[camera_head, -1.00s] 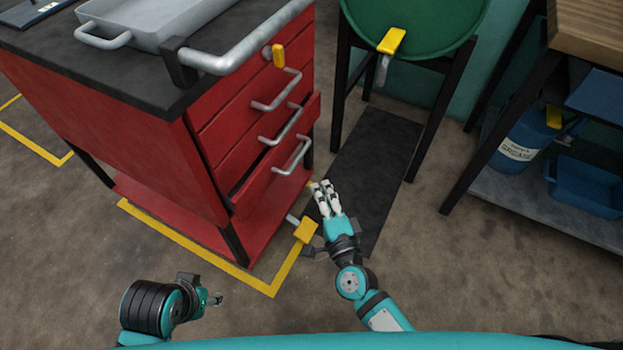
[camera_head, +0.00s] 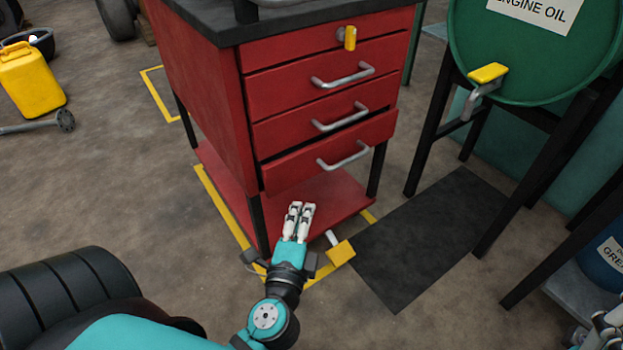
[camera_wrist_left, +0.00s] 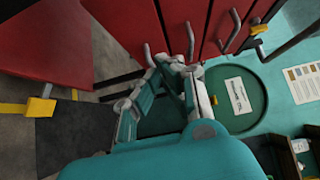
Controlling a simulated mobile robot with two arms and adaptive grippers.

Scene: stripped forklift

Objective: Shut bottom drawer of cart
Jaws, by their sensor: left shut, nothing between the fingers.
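The red cart (camera_head: 205,115) stands ahead with its drawer fronts facing me. Its bottom drawer (camera_head: 300,170) sticks out a little, with a dark gap above its front and a grey bar handle (camera_head: 343,157). My left gripper (camera_head: 299,210) is shut and empty, pointing up the picture below the bottom drawer, in front of the lower shelf. In the left wrist view its fingers (camera_wrist_left: 172,72) show near the bar handles, and I cannot tell whether they touch. At the lower right edge a cut-off part of what looks like my right gripper (camera_head: 604,332) shows, its state unclear.
The upper drawers (camera_head: 290,85) look closed. A yellow pedal (camera_head: 340,252) sticks out low at the cart's front. A green engine oil drum (camera_head: 535,60) on a black stand is at right. A dark mat (camera_head: 430,235) lies on the floor. A yellow can (camera_head: 30,80) stands far left.

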